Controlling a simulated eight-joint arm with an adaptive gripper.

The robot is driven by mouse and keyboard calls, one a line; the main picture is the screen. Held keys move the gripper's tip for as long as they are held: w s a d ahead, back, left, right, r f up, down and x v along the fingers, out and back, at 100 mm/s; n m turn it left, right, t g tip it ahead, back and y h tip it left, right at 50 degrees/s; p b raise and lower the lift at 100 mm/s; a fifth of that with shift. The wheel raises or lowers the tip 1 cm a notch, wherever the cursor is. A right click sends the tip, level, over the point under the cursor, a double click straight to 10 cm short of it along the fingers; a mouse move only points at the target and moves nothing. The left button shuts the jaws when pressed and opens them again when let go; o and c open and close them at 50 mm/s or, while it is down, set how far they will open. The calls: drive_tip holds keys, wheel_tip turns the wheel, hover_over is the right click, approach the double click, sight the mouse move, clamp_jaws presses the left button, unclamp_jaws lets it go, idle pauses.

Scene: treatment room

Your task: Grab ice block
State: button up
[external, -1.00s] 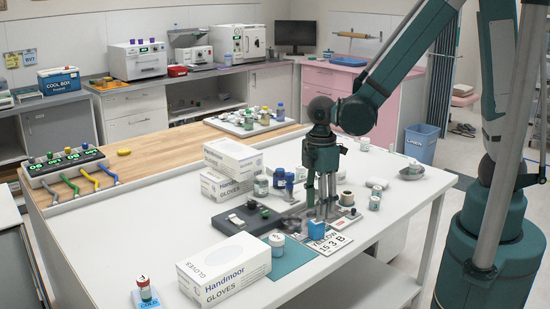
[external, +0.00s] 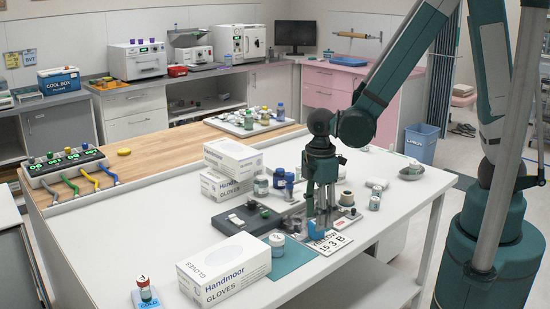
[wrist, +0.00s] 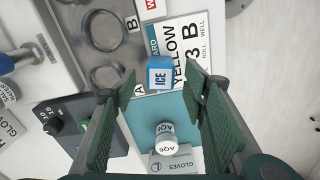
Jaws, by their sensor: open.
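The ice block (wrist: 160,75) is a small blue cube marked ICE on a white label. It sits at the top edge of a teal mat (wrist: 150,108), beside a white card reading YELLOW 3 B (wrist: 192,50). In the external view the ice block (external: 316,231) is partly hidden behind or beside my fingers. My gripper (external: 321,214) points down just above it. In the wrist view my gripper (wrist: 160,92) is open, with one green finger on each side and the ice block between and slightly beyond the tips. I cannot tell whether they touch it.
A white-capped AQ6 vial (wrist: 164,140) stands on the teal mat. A grey metal rack with round holes (wrist: 88,40) lies left of the ice block. Glove boxes (external: 225,268) stand at the front left. The table's right front (external: 385,225) is clear.

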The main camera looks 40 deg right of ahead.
drive_tip(key=shift+f, duration=1.8)
drive_tip(key=shift+c, duration=0.4)
drive_tip(key=c, duration=0.9)
